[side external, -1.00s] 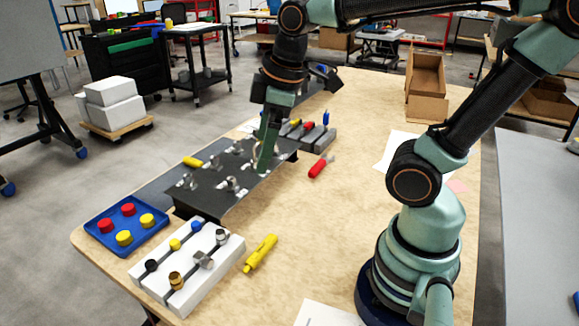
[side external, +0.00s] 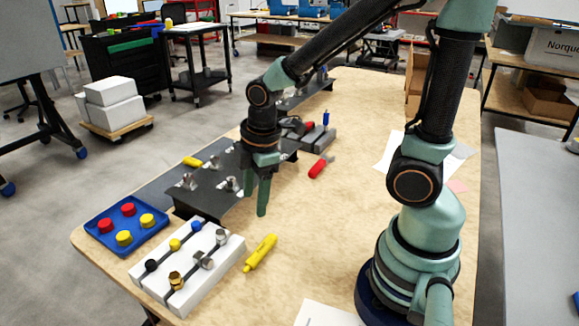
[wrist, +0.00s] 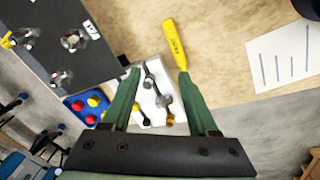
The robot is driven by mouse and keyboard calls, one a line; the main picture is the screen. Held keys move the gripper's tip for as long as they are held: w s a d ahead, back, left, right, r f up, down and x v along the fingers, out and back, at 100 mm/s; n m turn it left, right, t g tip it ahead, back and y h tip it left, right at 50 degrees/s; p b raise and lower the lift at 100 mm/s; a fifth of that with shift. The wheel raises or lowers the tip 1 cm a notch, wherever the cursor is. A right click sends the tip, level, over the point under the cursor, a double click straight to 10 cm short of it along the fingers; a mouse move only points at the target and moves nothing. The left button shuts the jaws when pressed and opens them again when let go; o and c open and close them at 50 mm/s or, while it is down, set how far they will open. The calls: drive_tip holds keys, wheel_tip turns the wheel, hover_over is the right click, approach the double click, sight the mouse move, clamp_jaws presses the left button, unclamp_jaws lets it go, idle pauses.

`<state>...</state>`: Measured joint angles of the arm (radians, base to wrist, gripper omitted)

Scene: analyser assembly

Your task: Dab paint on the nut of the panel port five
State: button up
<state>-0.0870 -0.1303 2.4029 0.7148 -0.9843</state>
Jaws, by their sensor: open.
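The dark panel (side external: 210,208) stands on the bench and carries several metal port fittings with nuts and white labels; one fitting (side external: 231,185) shows near its front. I cannot read which port is five. A yellow marker-like pen (side external: 261,252) lies on the bench right of the white block; in the wrist view the pen (wrist: 174,42) lies just beyond the right fingertip, with dark lettering. My gripper (side external: 256,196) is open and empty, pointing down by the panel's right edge, above the bench. It hides part of the panel.
A red-handled tool (side external: 318,169) lies right of the panel. The bench (side external: 330,235) is clear between the pen and my base.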

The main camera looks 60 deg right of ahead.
sight(260, 249)
drive_tip(key=f+n, duration=0.2)
drive_tip(key=f+n+g, duration=0.1)
drive_tip(key=f+n, duration=0.1)
drive_tip(key=s+a+f+n, duration=0.1)
drive_tip(key=f, duration=0.1)
drive_tip(key=shift+f+n+g, duration=0.2)
drive_tip(key=shift+n+g, duration=0.2)
drive_tip(key=shift+f, duration=3.2)
clamp_jaws()
drive_tip(key=shift+d+r, duration=0.25)
drive_tip(key=shift+r, duration=0.75)
drive_tip(key=shift+d+r, duration=0.2)
drive_tip(key=shift+r, duration=0.8)
drive_tip(key=shift+d+r, duration=0.25)
drive_tip(key=shift+r, duration=0.75)
drive_tip(key=w+d+r+m, duration=0.2)
drive_tip(key=d+m, duration=0.7)
drive_tip(key=d, duration=0.5)
drive_tip(key=w+d+r+m, duration=0.1)
drive_tip(key=d+r+m, duration=0.3)
drive_tip(key=d+m, duration=0.5)
drive_tip(key=d, duration=0.5)
drive_tip(key=shift+w+d+r, duration=0.15)
drive_tip(key=shift+w+d, duration=0.05)
drive_tip(key=shift+w, duration=0.2)
